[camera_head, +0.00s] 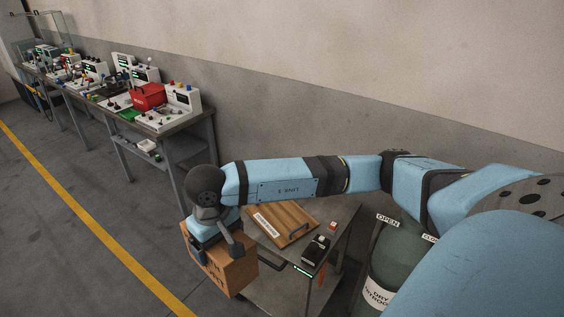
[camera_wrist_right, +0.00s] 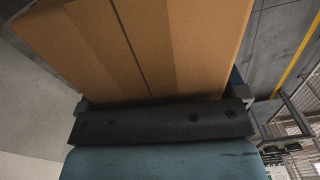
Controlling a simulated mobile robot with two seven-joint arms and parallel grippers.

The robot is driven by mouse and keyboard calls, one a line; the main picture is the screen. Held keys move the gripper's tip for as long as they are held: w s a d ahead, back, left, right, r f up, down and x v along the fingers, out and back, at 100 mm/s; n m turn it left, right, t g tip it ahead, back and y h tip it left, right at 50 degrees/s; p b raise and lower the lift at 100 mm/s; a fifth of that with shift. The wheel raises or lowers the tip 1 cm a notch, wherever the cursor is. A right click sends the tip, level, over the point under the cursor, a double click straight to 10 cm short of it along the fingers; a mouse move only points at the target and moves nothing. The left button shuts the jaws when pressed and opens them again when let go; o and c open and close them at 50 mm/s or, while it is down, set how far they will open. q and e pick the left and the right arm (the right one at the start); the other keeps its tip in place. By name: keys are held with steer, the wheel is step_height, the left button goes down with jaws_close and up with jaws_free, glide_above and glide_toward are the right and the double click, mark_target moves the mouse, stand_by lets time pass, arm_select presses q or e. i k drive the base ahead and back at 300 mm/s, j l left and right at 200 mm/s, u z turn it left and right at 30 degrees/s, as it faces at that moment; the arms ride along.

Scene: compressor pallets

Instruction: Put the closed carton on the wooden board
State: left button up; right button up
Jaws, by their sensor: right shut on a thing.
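The closed carton (camera_head: 222,270) is brown with dark print on its side. My right gripper (camera_head: 218,243) is shut on the carton and holds it in front of the left edge of a small grey table. In the right wrist view the carton (camera_wrist_right: 140,45) fills the top, with a dark seam line across its face, against my gripper (camera_wrist_right: 165,120). The wooden board (camera_head: 284,222) lies on the table with a white label at its left, just right of the carton. The carton is apart from the board. My left gripper is not in view.
A small black device (camera_head: 316,250) and a little red-topped block (camera_head: 333,226) sit on the table right of the board. A green-grey gas cylinder (camera_head: 392,255) stands to the right. A long workbench (camera_head: 178,124) with instruments and a red box (camera_head: 148,97) runs along the wall.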

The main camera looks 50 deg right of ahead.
mark_target(276, 220)
steer(key=i+z, duration=0.25)
steer(key=z, duration=0.15)
steer(key=i+j+z, duration=0.1)
steer(key=i+z, duration=0.25)
steer(key=i+j+z, duration=0.15)
steer(key=z, duration=0.25)
steer(key=i+l+z, duration=0.1)
steer(key=z, duration=0.2)
steer(key=i+z, duration=0.3)
steer(key=i+l+u, duration=0.1)
steer(key=u, duration=0.25)
steer(key=l+u, duration=0.15)
steer(key=u, duration=0.2)
steer(key=i+l+u, duration=0.1)
steer(key=u, duration=0.2)
steer(key=l, duration=0.1)
